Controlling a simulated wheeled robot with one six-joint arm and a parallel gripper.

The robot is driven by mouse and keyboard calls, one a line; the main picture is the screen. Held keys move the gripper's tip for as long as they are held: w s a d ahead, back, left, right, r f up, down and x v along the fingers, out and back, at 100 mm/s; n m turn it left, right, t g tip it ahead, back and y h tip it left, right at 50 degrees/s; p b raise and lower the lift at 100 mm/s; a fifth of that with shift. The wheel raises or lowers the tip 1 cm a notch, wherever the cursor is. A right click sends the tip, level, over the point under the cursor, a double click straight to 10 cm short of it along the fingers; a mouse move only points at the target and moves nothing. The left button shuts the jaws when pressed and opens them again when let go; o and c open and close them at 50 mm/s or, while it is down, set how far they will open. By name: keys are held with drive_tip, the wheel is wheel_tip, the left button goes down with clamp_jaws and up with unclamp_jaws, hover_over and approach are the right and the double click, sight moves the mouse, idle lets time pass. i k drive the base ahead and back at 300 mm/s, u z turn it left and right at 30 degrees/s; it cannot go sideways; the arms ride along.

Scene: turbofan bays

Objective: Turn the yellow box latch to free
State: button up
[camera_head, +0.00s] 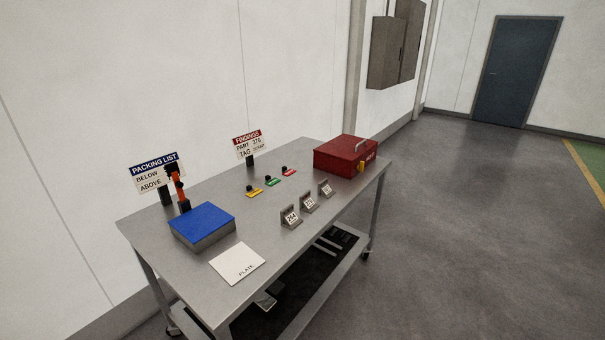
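A red box (335,158) with a metal carry handle on its lid stands at the far right end of the grey metal table. Its lid looks closed. A small yellow latch (361,169) is on the front of the box, near the right corner. The latch is too small to tell which way it is turned. My gripper is not in view, and nothing touches the box or the latch.
The metal table (200,283) also holds a blue-topped block (203,221), an orange and black tool (179,188), a white plate card (238,262), several small tag stands, coloured tags and two signs. Open floor (470,220) lies to the right.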

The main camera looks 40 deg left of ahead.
sight(360, 168)
drive_tip(key=u, duration=0.05)
drive_tip(key=i, duration=1.25)
drive_tip(key=u, duration=1.35)
drive_tip(key=i, duration=1)
drive_tip(key=u, duration=1)
